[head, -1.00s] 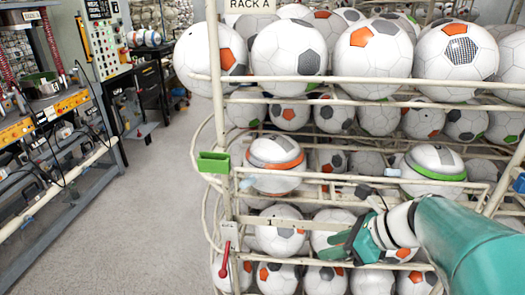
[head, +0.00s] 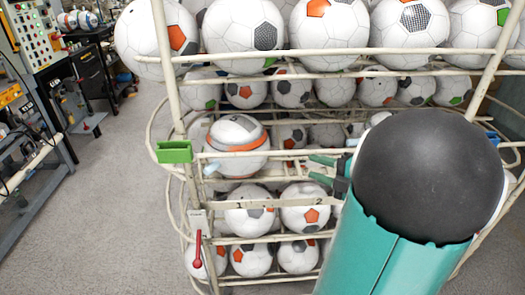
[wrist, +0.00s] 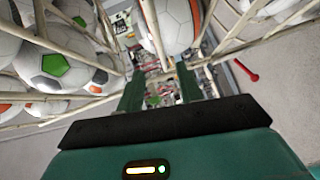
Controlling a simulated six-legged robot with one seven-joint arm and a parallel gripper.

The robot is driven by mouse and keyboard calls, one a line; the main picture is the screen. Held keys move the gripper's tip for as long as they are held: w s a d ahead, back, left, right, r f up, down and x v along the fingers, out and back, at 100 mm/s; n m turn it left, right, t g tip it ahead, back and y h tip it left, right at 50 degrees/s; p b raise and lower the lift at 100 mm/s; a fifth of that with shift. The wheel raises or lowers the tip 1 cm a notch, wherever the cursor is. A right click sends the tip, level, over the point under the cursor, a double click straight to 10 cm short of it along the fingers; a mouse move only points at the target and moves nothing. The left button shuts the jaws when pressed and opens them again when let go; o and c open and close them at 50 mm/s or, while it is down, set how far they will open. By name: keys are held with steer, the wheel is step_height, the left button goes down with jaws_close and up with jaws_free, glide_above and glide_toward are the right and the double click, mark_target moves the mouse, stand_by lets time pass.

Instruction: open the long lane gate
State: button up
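A white rack rail with the numbers 1 and 2 (head: 278,203) runs across the lower lanes in the head view. A ball with an orange band (head: 238,146) sits in the lane above it, with a small pale blue tab (head: 209,170) at its left. I cannot tell which part is the long lane gate. My gripper (head: 321,168) is in front of the rack, right of the banded ball, partly hidden by my arm. In the wrist view its two green fingers (wrist: 160,88) are apart with nothing clearly held between them.
A red lever (head: 197,250) hangs at the rack's lower left, and shows in the wrist view (wrist: 245,70). A green bracket (head: 174,152) sits on the left post. Footballs fill the shelves. Clear floor (head: 110,210) lies left, beside a workbench.

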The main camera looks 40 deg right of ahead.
mark_target(284, 154)
steer(key=shift+m, duration=0.3)
steer(key=x, duration=0.8)
steer(key=d+x, duration=0.1)
steer(key=x, duration=0.4)
steer(key=shift+w, duration=0.25)
steer(key=shift+c, duration=0.5)
jaws_close()
